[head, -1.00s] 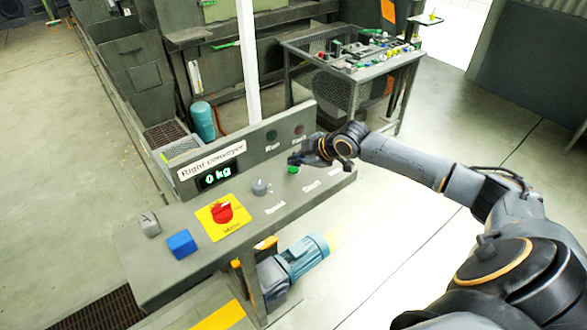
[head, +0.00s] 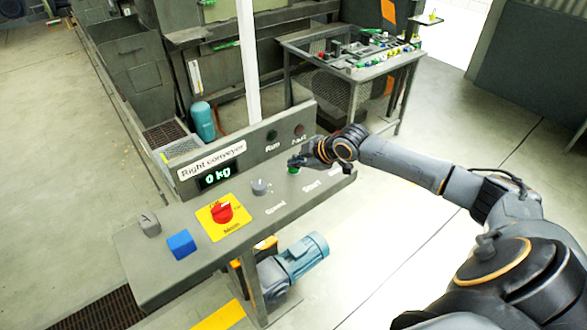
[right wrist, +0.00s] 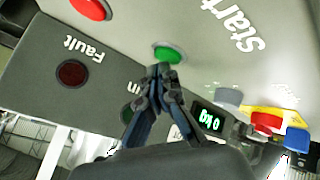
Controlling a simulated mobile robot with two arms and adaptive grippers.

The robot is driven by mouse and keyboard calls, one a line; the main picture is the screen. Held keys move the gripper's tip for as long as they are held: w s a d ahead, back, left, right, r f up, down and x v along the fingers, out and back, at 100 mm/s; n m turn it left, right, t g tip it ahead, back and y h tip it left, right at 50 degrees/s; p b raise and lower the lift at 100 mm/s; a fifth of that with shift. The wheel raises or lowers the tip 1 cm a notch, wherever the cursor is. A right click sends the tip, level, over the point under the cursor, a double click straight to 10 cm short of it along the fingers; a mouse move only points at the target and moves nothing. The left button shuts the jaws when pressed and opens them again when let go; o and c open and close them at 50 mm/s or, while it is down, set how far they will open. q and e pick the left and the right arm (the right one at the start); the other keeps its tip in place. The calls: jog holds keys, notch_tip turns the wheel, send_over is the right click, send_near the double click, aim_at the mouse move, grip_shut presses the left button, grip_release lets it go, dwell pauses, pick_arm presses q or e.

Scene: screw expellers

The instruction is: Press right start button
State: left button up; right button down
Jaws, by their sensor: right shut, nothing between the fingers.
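The green start button (head: 293,170) is on the sloped top of the "Right conveyor" panel (head: 130,255), above the word "Start". It also shows in the right wrist view (right wrist: 168,53), with "Start" beside it. My right gripper (head: 297,161) is shut and empty, its tips at the green button and hiding part of it in the head view. In the right wrist view the closed fingertips (right wrist: 162,72) point at the button's near edge; I cannot tell whether they touch it. My left gripper is not in view.
The panel also has a grey speed knob (head: 261,187), a red main switch (head: 222,212) on yellow, a blue block (head: 182,244) and a display (head: 215,175) reading 0 kg. A red button (right wrist: 90,8) and dark fault lamp (right wrist: 72,73) are near the gripper.

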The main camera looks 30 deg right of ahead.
aim_at(296, 170)
jog(key=shift+f, duration=0.55)
dwell(0.8)
jog(key=shift+r+p, duration=0.7)
jog(key=shift+r, duration=0.25)
notch_tip(296, 170, up, 5)
jog(key=p, duration=0.4)
jog(key=shift+r+p, duration=0.1)
jog(key=shift+p, duration=0.3)
dwell(0.3)
